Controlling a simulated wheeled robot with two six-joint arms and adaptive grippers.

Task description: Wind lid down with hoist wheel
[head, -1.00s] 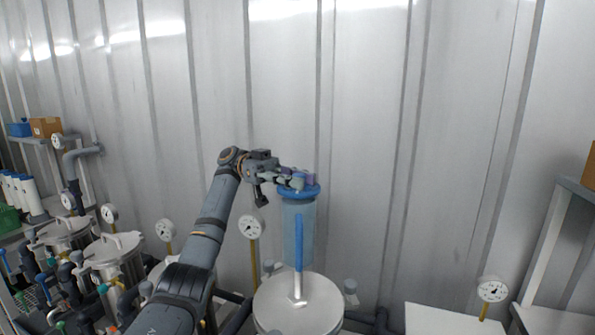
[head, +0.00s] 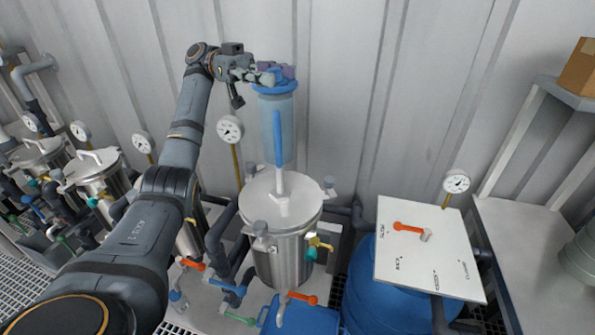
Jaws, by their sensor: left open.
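A steel vessel (head: 283,262) stands in the middle of the head view. Its round lid (head: 285,208) is at the vessel's top; I cannot tell whether a gap is left under it. A blue hoist wheel (head: 276,89) lies flat at the column's top. My left gripper (head: 276,76) is open at the wheel's upper side, its fingers pointing right over the rim. Its fingertips overlap purple and blue parts there, so contact is unclear. My right gripper is out of view.
A white panel (head: 420,268) with an orange-handled valve (head: 410,228) is at the right, over a blue drum (head: 362,290). Gauges (head: 230,129) stand behind. More lidded vessels (head: 95,172) and pipes crowd the left. A grey bench (head: 530,250) is at far right.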

